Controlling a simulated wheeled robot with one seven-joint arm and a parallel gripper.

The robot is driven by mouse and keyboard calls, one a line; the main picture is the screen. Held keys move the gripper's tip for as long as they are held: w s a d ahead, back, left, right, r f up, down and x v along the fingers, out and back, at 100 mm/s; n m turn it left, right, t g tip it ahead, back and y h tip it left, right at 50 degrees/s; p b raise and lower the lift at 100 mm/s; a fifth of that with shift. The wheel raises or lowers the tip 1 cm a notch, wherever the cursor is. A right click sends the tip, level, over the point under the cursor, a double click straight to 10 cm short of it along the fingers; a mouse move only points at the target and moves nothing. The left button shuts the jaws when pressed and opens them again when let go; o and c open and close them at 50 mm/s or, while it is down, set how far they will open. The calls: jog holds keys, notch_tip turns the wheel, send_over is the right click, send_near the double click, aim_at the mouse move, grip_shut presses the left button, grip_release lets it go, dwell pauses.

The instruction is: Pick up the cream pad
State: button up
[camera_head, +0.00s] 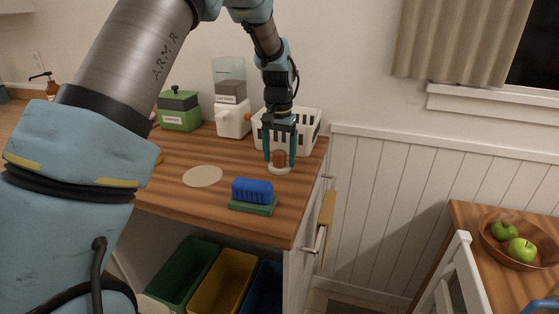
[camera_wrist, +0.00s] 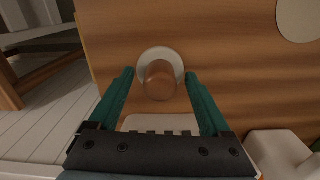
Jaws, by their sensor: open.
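A round cream pad (camera_head: 280,169) with a brown cylindrical knob (camera_head: 279,157) stands upright on the wooden counter, near its right end. My gripper (camera_head: 280,162) points down over it, open, with one teal finger on each side of the knob. In the wrist view, the pad (camera_wrist: 148,55) and knob (camera_wrist: 160,82) lie between the fingertips (camera_wrist: 159,74), with visible gaps on both sides. Whether the fingertips are level with the knob is hard to tell. A flat, plain cream disc (camera_head: 203,176) lies farther left on the counter and shows in the wrist view (camera_wrist: 300,18).
A white basket (camera_head: 307,133) stands close behind my gripper. A white dispenser (camera_head: 232,118) and green canister (camera_head: 179,110) stand to its left. The counter's right edge is close by.

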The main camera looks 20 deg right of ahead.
grip_shut()
dwell(0.7)
